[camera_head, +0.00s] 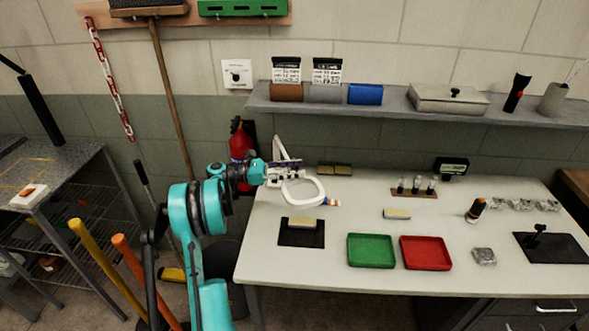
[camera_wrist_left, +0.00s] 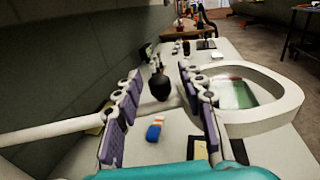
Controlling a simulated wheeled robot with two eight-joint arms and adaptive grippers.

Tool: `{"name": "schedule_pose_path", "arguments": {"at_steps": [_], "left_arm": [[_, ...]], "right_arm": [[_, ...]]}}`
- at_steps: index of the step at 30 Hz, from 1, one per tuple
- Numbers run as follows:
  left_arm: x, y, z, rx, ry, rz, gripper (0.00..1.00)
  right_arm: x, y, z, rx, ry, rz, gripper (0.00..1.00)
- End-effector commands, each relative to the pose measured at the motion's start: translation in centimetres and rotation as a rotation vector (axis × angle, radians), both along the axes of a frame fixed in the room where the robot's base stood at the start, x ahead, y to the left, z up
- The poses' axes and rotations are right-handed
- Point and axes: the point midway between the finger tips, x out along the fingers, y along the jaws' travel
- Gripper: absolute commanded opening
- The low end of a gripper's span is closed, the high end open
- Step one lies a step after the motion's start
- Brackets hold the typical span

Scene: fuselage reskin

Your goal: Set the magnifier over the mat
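The magnifier (camera_head: 303,191) is a white ring lens on a white arm at the left end of the table, and its ring also shows at the right in the left wrist view (camera_wrist_left: 262,122). The black mat (camera_head: 301,239) lies in front of it, with a pale block (camera_head: 302,223) on it. The ring is behind the mat, not over it. My left gripper (camera_head: 281,169) is at the magnifier's arm. In the left wrist view its purple-padded fingers (camera_wrist_left: 160,105) are apart, with a dark knob (camera_wrist_left: 160,87) visible between them. Contact is unclear. My right gripper is out of view.
A green tray (camera_head: 371,265) and a red tray (camera_head: 425,268) stand right of the mat. A small blue and orange item (camera_head: 332,202) lies beside the ring. A shelf (camera_head: 400,111) runs above the table. A red extinguisher (camera_head: 240,142) hangs behind my left arm.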

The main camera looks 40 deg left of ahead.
Motion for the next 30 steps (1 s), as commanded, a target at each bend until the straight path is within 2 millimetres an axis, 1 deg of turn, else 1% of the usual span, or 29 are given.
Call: {"name": "schedule_pose_path", "arguments": {"at_steps": [7, 11, 14, 21, 25, 30], "left_arm": [[-0.1, 0.1, 0.0, 0.000, 0.000, 0.001, 0.40], [-0.8, 1.0, 0.0, -0.001, -0.001, 0.004, 0.40], [-2.1, 2.4, 0.0, -0.001, -0.001, 0.005, 0.40], [-5.9, 6.1, 0.0, 0.000, 0.000, 0.004, 0.40], [-7.3, 7.6, 0.0, 0.000, 0.000, 0.003, 0.40], [-8.3, 8.5, 0.0, 0.000, 0.000, 0.001, 0.40]], "right_arm": [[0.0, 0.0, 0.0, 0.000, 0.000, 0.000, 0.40], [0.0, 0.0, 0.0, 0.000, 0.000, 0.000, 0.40], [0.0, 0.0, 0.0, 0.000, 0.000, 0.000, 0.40], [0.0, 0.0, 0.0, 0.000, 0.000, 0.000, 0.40], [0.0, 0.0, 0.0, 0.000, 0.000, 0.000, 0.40], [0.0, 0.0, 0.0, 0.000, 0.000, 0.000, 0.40]]}}
